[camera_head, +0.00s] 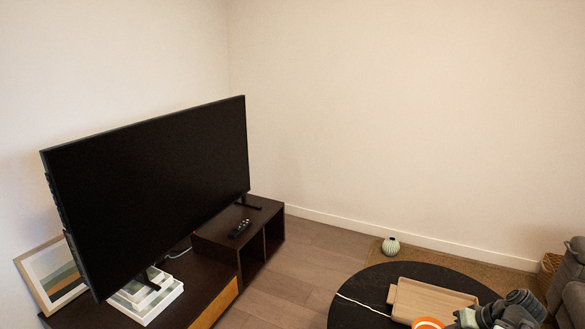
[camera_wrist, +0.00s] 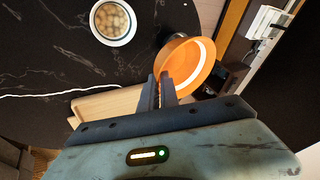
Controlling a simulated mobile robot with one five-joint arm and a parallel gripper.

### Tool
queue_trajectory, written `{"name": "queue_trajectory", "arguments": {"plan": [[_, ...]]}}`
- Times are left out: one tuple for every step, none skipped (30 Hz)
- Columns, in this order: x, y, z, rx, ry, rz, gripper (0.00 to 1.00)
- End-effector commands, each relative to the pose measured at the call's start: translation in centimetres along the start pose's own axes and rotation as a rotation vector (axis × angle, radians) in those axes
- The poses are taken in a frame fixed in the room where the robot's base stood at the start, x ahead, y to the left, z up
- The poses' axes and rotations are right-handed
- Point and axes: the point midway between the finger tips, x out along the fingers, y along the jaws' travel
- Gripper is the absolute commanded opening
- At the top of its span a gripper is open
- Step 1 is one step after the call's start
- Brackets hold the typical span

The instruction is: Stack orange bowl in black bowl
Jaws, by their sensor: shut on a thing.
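The orange bowl (camera_wrist: 187,62) is in the jaws of my gripper (camera_wrist: 160,84) in the wrist view. The fingers are shut on its wall, and the bowl is tilted, with its pale inner rim showing. In the head view a bit of the orange bowl (camera_head: 428,323) shows at the bottom edge, beside my gripper (camera_head: 462,318). I cannot make out a black bowl for sure in either view. Something dark beside the orange bowl in the wrist view is too unclear to name.
A round black table (camera_head: 365,290) carries a wooden tray (camera_head: 425,298) and a white cable (camera_head: 362,303). A television (camera_head: 155,190) stands on a dark cabinet (camera_head: 205,262). A ribbed vase (camera_head: 390,246) is beyond the table.

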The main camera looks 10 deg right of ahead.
Motion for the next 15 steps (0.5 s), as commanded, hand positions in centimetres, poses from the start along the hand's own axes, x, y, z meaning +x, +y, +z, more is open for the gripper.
{"name": "queue_trajectory", "arguments": {"plan": [[-3.4,-1.7,-1.4,0.0,0.0,0.0,0.0],[-4.4,-2.1,-1.8,0.0,0.0,0.0,0.0],[-5.7,-2.8,-2.4,0.0,0.0,0.0,0.0],[-6.6,-3.2,-2.8,0.0,0.0,-0.001,0.0],[-7.6,-3.7,-3.1,0.0,0.0,-0.001,0.0],[-8.9,-4.3,-3.7,0.0,0.0,-0.001,0.0],[-9.8,-4.8,-4.1,-0.001,0.0,-0.001,0.0],[-10.8,-5.2,-4.5,-0.001,0.0,-0.001,0.0],[-12.0,-5.8,-5.0,-0.001,0.0,-0.001,0.0],[-12.9,-6.2,-5.3,-0.001,0.0,-0.001,0.0],[-13.6,-6.6,-5.7,-0.001,0.0,-0.001,0.0],[-14.5,-7.0,-6.0,-0.001,0.0,-0.001,0.0],[-14.9,-7.2,-6.2,-0.001,0.0,-0.001,0.0],[-15.3,-7.4,-6.3,-0.001,0.0,-0.001,0.0],[-15.6,-7.6,-6.5,-0.001,0.0,-0.001,0.0]]}}
